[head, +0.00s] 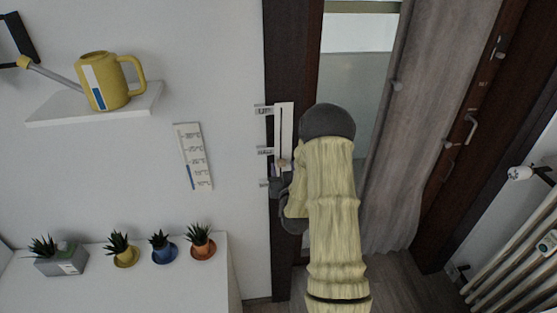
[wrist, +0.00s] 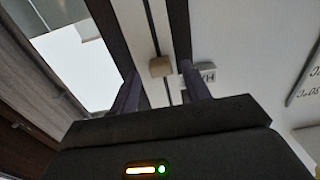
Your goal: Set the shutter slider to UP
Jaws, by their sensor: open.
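The shutter slider is a white upright strip (head: 285,125) with a dark slot, mounted on the dark window frame in the head view. Its small tan knob (head: 283,163) is low on the strip, near the middle and lower labels. In the wrist view the knob (wrist: 160,67) shows as a tan block on the slot, between my two dark fingertips. My gripper (wrist: 161,73) is open, with a gap on each side of the knob. In the head view my gripper (head: 279,178) is at the strip's lower end, partly hidden by my arm.
Small label plates (head: 264,110) stand along the strip's left side. A wall gauge (head: 193,157) hangs further left. A yellow watering can (head: 108,84) stands on a wall shelf (head: 60,113). Potted plants (head: 201,243) line the desk below. A grey curtain (head: 425,120) hangs at right.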

